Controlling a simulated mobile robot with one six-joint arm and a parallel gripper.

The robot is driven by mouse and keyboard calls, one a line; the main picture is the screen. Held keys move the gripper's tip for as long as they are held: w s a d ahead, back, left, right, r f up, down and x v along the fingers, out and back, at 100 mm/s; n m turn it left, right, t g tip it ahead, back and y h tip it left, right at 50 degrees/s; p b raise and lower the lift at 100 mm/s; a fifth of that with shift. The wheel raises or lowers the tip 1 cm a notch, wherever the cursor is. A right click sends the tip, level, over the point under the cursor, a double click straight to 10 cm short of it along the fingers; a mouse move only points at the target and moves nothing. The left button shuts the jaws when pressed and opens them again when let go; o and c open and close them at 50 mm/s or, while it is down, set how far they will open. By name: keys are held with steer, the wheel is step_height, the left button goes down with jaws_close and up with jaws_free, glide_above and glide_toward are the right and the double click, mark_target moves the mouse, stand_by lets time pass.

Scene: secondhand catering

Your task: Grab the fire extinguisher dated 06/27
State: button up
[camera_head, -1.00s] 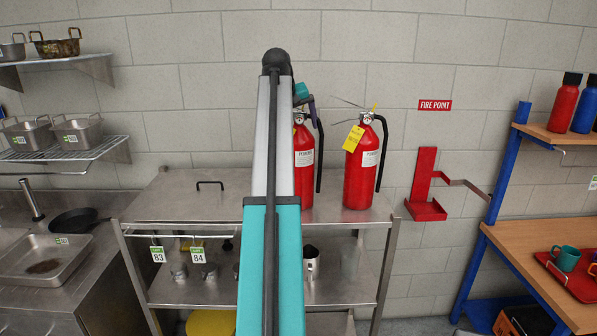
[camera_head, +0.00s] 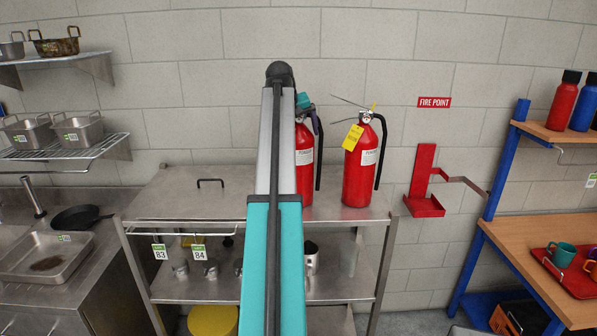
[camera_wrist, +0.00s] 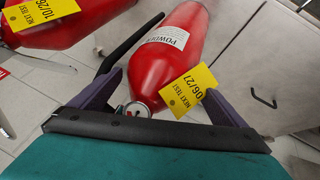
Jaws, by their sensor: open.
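A red fire extinguisher (camera_head: 304,158) stands on the steel unit, its left side hidden behind my arm. In the wrist view the nearer red extinguisher (camera_wrist: 176,62) has a white POWDER label and a yellow tag (camera_wrist: 189,90) reading NEXT TEST 06/27. Its neck end lies between the two purple fingers of my open gripper (camera_wrist: 160,92); I cannot tell whether they touch it. A second red extinguisher (camera_head: 358,178) stands to the right with a yellow tag (camera_head: 352,138). In the wrist view that second one (camera_wrist: 75,22) has a tag (camera_wrist: 40,12) reading 10/26.
A red wall bracket (camera_head: 424,180) hangs under the FIRE POINT sign (camera_head: 434,102). A blue-framed bench (camera_head: 540,240) is at right; steel shelves (camera_head: 70,150) are at left.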

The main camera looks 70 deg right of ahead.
steer(key=shift+c, duration=0.4)
steer(key=c, duration=1.4)
steer(key=shift+d+r, duration=0.1)
steer(key=shift+r, duration=0.15)
steer(key=shift+c, duration=1.2)
steer(key=shift+d+r, duration=0.1)
steer(key=shift+w+r, duration=0.1)
steer(key=shift+r, duration=1.55)
steer(key=w+a+r, duration=0.1)
steer(key=w+a, duration=0.1)
steer(key=a, duration=1.4)
steer(key=shift+r, duration=0.2)
